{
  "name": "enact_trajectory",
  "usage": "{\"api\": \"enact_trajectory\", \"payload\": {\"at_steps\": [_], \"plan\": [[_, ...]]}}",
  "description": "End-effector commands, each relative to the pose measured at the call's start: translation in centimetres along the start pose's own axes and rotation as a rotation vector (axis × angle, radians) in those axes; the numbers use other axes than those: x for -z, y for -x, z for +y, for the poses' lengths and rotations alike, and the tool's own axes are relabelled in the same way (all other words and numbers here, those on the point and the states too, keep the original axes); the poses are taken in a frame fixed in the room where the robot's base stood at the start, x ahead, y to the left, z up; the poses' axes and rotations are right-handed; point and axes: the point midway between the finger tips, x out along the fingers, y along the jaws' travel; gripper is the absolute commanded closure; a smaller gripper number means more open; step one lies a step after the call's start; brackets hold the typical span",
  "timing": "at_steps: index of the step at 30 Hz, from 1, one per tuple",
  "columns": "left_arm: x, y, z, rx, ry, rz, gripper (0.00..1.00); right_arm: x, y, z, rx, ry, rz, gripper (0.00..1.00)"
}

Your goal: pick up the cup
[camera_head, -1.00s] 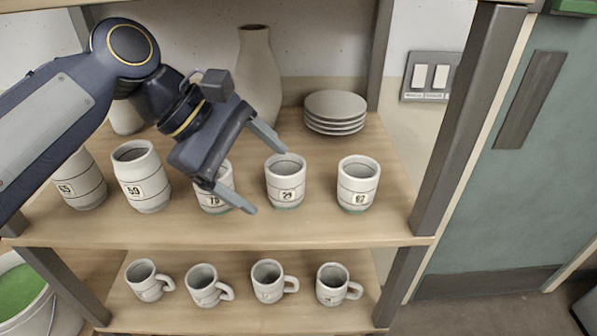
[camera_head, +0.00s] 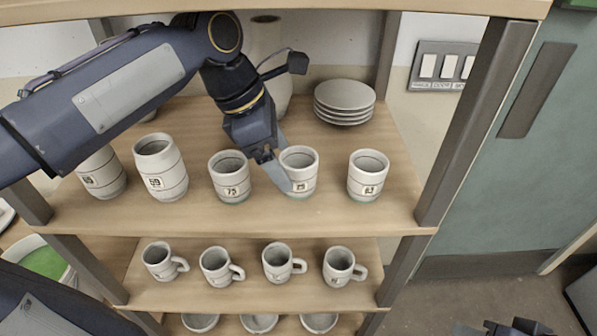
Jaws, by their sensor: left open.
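Handleless white cups with number labels stand in a row on the upper shelf. My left gripper (camera_head: 282,166) is open at the second cup from the right (camera_head: 303,172), pointing down at its left side. One finger shows in front of the cup's left side; the other is mostly hidden. I cannot tell whether they touch it. The cup stands upright on the shelf. Close on the left is another cup (camera_head: 229,178), and to the right stands the end cup (camera_head: 368,177). A dark part at the bottom edge may be my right gripper (camera_head: 515,329); its jaws cannot be made out.
Two more cups, one labelled 59 (camera_head: 160,168), stand farther left. A plate stack (camera_head: 344,102) and a tall vase (camera_head: 265,50) stand behind. Handled mugs (camera_head: 278,263) line the lower shelf (camera_head: 210,297). A shelf post (camera_head: 480,120) bounds the right side.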

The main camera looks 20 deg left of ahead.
Motion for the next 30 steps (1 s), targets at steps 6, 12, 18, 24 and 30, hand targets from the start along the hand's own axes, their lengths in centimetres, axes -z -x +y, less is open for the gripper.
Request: {"api": "enact_trajectory", "payload": {"at_steps": [6, 12, 18, 24, 30], "plan": [[-1.5, -0.6, 0.0, 0.001, -0.002, 0.0, 0.19, 0.1, 0.2, -0.1, 0.0, 0.0, 0.0, 0.64], [-1.8, -3.7, -0.1, 0.003, 0.0, 0.001, 0.19, 0.0, -0.1, 0.0, 0.0, 0.0, 0.0, 0.64], [-1.8, -5.7, 0.0, 0.0, 0.0, 0.0, 0.19, -0.1, -0.1, 0.1, 0.0, 0.0, 0.0, 0.64], [-1.8, -5.8, 0.0, -0.001, 0.0, -0.001, 0.19, -0.1, -0.1, 0.1, 0.0, 0.0, 0.0, 0.64], [-1.8, -5.8, 0.0, -0.001, 0.0, -0.001, 0.4, -0.1, -0.1, 0.1, 0.0, 0.0, 0.0, 0.64]]}}
